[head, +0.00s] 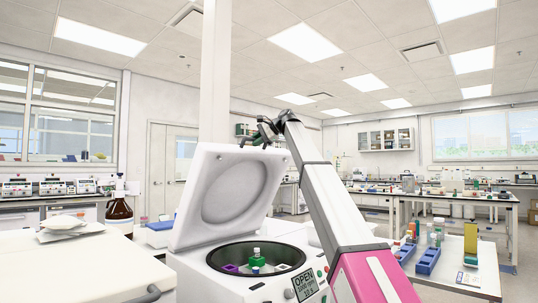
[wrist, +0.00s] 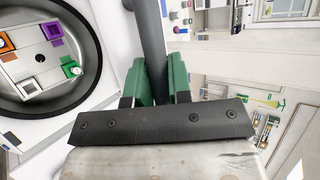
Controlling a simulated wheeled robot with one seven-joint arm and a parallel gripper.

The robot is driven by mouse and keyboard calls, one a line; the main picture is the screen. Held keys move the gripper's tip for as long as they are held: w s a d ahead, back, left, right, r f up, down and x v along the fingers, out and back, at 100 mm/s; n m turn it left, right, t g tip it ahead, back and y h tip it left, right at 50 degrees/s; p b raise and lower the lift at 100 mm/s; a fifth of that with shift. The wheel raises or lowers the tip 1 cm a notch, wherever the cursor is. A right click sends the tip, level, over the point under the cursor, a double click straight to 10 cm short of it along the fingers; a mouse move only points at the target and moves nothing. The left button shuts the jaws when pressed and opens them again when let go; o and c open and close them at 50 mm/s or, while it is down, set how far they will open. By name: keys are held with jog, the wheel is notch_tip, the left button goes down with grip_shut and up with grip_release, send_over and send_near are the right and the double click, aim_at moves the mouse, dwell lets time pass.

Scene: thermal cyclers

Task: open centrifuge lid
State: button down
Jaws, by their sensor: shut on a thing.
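The white centrifuge (head: 235,285) stands in front of me in the head view. Its lid (head: 228,190) is raised steeply, inner face toward me, and its display (head: 304,284) reads OPEN. The dark bowl (head: 290,252) is exposed, with purple and green pieces and a small bottle inside; the bowl also shows in the wrist view (wrist: 92,25). My gripper (head: 266,131) is at the lid's top edge. In the wrist view its green fingers (wrist: 157,85) are shut on a dark bar (wrist: 151,35), which looks like the lid's handle. The exact contact is partly hidden.
A white surface (head: 60,262) with pouches lies at left, near a brown bottle (head: 120,212). At right, a white table (head: 487,270) holds blue racks (head: 428,261) and small bottles. A white column rises just behind the lid.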

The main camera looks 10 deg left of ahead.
jog(key=w+a+r, duration=0.1)
jog(key=w+a, duration=0.1)
jog(key=a, duration=0.1)
jog(key=w+a+r, duration=0.1)
jog(key=shift+w+a+r, duration=0.2)
jog(key=shift+a+r, duration=0.1)
jog(key=c, duration=1.1)
grip_release()
jog(key=shift+o, duration=0.2)
jog(key=shift+d, duration=0.15)
jog(key=v, duration=1)
jog(key=shift+d, duration=0.25)
jog(key=shift+s+r, duration=0.1)
jog(key=shift+s, duration=0.05)
